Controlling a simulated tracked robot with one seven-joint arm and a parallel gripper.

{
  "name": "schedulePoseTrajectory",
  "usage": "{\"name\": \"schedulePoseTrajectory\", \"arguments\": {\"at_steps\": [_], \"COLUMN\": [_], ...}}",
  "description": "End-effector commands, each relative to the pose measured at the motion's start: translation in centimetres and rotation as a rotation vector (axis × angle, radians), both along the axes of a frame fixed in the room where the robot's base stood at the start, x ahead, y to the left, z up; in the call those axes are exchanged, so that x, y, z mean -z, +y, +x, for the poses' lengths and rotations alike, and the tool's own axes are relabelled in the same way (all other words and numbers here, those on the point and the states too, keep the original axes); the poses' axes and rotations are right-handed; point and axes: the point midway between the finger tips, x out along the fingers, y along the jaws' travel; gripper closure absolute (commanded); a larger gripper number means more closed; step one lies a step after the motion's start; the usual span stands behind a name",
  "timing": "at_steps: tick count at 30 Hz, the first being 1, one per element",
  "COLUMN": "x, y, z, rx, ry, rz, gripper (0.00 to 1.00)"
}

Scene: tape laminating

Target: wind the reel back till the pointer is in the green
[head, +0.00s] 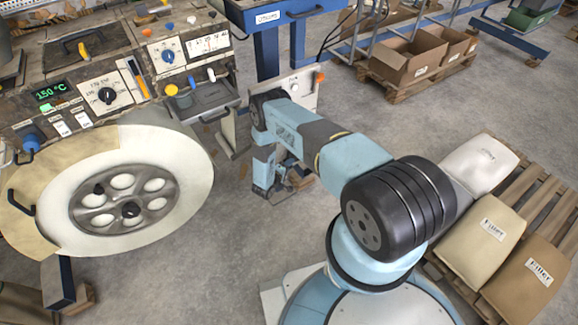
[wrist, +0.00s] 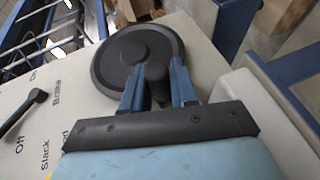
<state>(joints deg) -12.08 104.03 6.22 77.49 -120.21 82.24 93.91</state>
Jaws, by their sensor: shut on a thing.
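In the wrist view my gripper (wrist: 158,88) has its two blue fingers on either side of a black upright knob (wrist: 155,76), shut on it. The knob stands on a round black handwheel (wrist: 125,52) on a cream panel (wrist: 28,92). The large pale reel (head: 185,165) with a grey spoked hub (head: 123,200) is at the left. Dials on the console are small, and I cannot tell which holds the pointer and green zone.
The cream panel carries printed words and a black lever (wrist: 22,112). The console (head: 85,90) with knobs and a 150 °C display is at the upper left. Filler sacks (head: 482,232) lie on a pallet at the right. Open grey floor (head: 230,260) lies between.

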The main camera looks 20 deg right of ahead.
Motion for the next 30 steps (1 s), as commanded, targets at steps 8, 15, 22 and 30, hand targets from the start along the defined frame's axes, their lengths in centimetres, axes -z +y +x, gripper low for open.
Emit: {"name": "schedulePoseTrajectory", "arguments": {"at_steps": [8,15,22,30], "x": [0.16,0.47,1.08,1.06], "y": [0.02,-0.01,-0.19,-0.27], "z": [-0.10,-0.16,-0.04,-0.04], "rx": [-0.001,-0.001,-0.001,0.000], "ry": [0.004,0.005,0.005,0.003], "rz": [0.003,0.002,0.004,0.004], "gripper": [1.00,1.00,1.00,0.67]}}
